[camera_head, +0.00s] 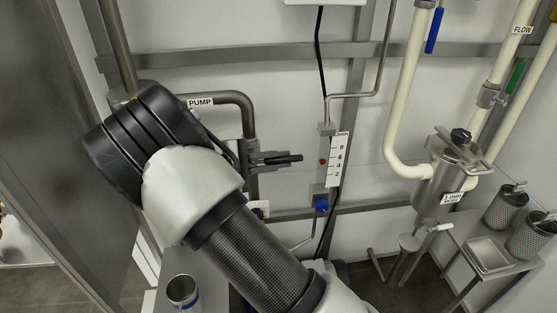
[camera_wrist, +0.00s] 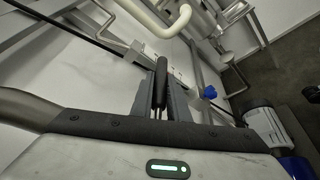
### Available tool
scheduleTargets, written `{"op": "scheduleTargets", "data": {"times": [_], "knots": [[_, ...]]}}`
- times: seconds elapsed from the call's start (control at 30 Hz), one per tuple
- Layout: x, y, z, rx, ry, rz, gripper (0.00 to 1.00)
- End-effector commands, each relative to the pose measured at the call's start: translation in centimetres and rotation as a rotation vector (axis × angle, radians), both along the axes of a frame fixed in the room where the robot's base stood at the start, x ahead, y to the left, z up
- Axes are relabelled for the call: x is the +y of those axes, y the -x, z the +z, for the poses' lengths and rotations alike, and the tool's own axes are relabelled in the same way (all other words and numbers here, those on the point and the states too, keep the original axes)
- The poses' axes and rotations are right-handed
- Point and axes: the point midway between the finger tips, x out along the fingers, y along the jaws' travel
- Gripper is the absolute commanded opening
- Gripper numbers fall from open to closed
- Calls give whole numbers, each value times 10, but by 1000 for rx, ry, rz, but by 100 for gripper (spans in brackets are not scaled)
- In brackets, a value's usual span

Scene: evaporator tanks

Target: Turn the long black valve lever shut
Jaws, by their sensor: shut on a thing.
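The long black valve lever (camera_head: 292,159) sticks out roughly level to the right of the grey pump pipe (camera_head: 249,122) in the head view. In the wrist view the lever (camera_wrist: 161,76) lies between my two grey fingers, with its dark rounded end showing past them. My gripper (camera_head: 278,159) is shut on the lever; it also shows in the wrist view (camera_wrist: 160,98). My wrist hides part of the valve, so its body is hard to make out.
A flow gauge (camera_head: 326,160) with a blue knob (camera_head: 321,205) stands close to the right of the lever. Further right are cream pipes (camera_head: 397,100), a steel filter housing (camera_head: 437,185) and a side table with mesh baskets (camera_head: 504,207). A steel panel (camera_head: 50,130) stands left.

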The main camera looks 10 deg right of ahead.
Motion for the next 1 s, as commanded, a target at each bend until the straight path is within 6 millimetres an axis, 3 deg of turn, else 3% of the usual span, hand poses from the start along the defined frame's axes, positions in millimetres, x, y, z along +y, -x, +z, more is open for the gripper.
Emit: {"op": "scheduleTargets", "data": {"times": [0.03,0.13,0.43,0.57,1.0], "knots": [[-2,0,3,0,8,-3,18],[-2,0,2,0,7,-3,33],[0,0,1,0,3,0,33],[10,3,4,-1,2,1,33],[103,35,24,-1,1,3,33]]}}
